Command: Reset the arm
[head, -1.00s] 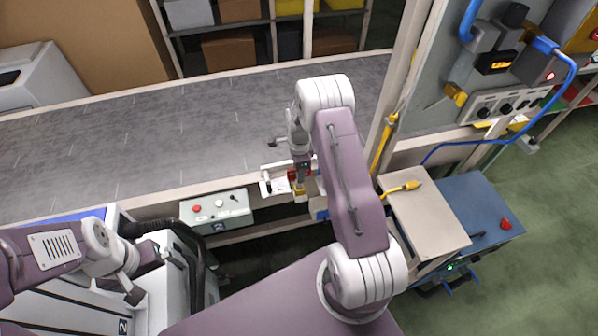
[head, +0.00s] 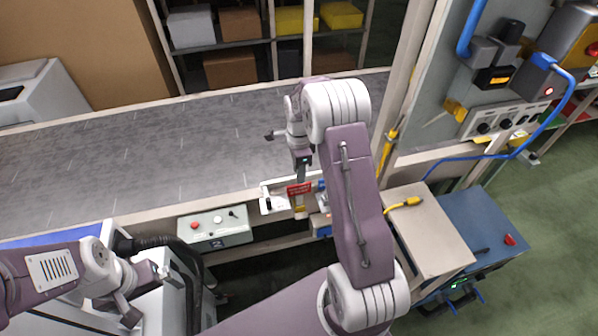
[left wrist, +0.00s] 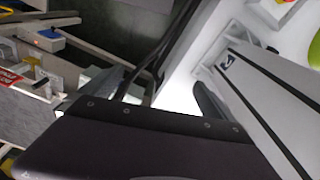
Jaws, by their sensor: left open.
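My left gripper (head: 148,294) is at the lower left of the head view, above white equipment with dark slots. Its fingers are apart with nothing between them; they also show apart in the left wrist view (left wrist: 158,92). My right arm reaches over the front edge of the conveyor (head: 130,150), elbow raised. My right gripper (head: 287,150) is small there, its dark fingers apparently apart, close above a red tag (head: 299,188). I see nothing held in it. Part of the right wrist is hidden behind my forearm.
A control box (head: 215,228) with red button sits on the conveyor's front. A beige cabinet (head: 430,230) and blue box (head: 485,235) stand right, below a panel with a blue cable (head: 500,155). Shelves (head: 270,45) stand behind. Green floor is free at far right.

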